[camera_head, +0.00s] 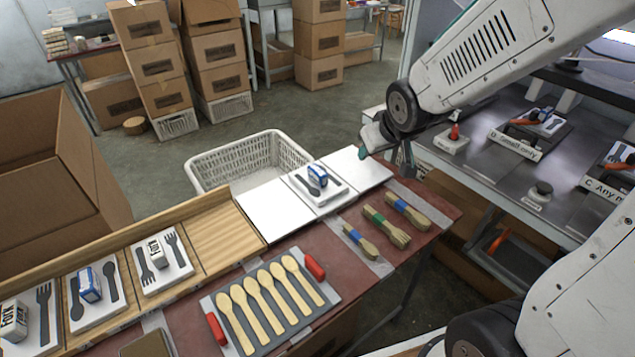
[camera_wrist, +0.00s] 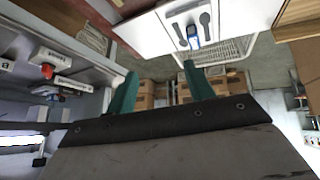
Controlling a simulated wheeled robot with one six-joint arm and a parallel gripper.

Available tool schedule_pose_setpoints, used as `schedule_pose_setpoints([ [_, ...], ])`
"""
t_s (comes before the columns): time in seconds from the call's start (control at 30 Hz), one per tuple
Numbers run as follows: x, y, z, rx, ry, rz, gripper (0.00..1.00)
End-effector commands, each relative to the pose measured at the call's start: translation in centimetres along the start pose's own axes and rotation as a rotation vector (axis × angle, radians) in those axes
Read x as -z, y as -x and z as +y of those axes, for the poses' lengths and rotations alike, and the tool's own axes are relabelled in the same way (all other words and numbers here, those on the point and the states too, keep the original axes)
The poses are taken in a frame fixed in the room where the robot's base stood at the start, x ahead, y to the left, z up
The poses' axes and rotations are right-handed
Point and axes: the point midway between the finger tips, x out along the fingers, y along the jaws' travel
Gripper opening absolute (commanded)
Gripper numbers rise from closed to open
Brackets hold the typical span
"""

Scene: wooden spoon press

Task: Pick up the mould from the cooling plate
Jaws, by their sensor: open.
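The mould (camera_head: 309,198) is a white square block with dark grey cutlery shapes on top and a blue-and-white labelled piece (camera_head: 317,177) standing in its middle. It lies on the pale cooling plate (camera_head: 268,213), in the plate's middle part. In the wrist view the mould (camera_wrist: 176,22) is at the top, beyond my fingertips. My gripper (camera_head: 387,157) is open and empty, to the right of the mould and apart from it. Its two teal fingers show in the wrist view (camera_wrist: 160,85), spread apart.
Several similar moulds (camera_head: 97,310) sit in the wooden rack at left. A red-handled tray of wooden spoons (camera_head: 328,291) and bundled utensils (camera_head: 385,226) lie in front on the table. A white basket (camera_head: 278,145) stands behind. A press machine (camera_head: 480,165) is at right.

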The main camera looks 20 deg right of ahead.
Motion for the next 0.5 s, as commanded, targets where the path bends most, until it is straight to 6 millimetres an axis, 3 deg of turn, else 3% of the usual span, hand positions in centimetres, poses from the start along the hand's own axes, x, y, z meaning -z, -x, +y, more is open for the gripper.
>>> schedule_pose_setpoints([
  [0.03,0.4,-2.4,-0.2,0.010,0.015,0.033,0.53],
  [0.2,2.2,-8.9,-1.6,0.066,0.062,0.206,0.53],
  [0.4,2.4,-15.1,-4.2,0.167,0.083,0.408,0.53],
  [0.5,1.8,-17.0,-5.5,0.219,0.078,0.493,0.53],
])
